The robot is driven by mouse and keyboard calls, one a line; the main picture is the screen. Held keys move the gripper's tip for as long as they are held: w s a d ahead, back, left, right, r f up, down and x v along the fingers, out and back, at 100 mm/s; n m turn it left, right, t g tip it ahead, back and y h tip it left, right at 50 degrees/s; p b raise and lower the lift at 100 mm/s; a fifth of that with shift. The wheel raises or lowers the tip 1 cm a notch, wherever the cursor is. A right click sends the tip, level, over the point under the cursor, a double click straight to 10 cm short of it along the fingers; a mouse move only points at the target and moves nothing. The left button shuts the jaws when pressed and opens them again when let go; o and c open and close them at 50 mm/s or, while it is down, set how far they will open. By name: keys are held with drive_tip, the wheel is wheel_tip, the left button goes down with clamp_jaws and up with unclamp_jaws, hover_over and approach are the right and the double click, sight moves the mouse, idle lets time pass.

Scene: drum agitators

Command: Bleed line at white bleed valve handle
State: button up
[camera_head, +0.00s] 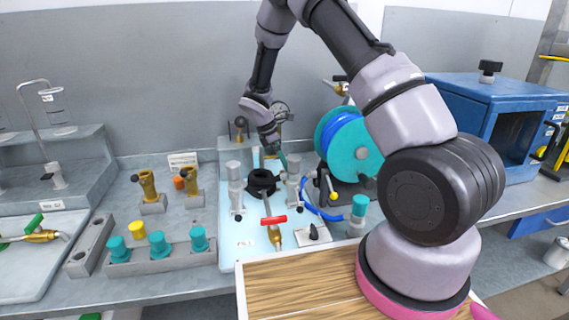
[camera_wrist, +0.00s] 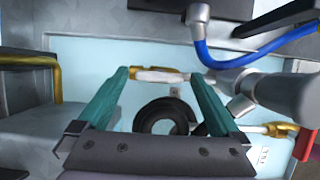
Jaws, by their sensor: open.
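My gripper (camera_head: 277,153) is over the back of the light-blue tray (camera_head: 233,252), in front of the grey back wall. In the wrist view my gripper (camera_wrist: 159,75) has its two teal fingers spread wide. In the head view I cannot make out the white handle behind my gripper.
A black ring (camera_head: 262,183) sits on the tray between grey fittings. A red-handled valve (camera_head: 273,220) is at the tray's front. A teal reel with blue hose (camera_head: 349,145) stands right. Teal-capped parts (camera_head: 158,243) stand left. A blue hose (camera_wrist: 235,60) curves near my right finger.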

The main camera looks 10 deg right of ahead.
drive_tip(key=shift+d+f, duration=0.2)
drive_tip(key=shift+f, duration=0.3)
drive_tip(key=c, duration=1.2)
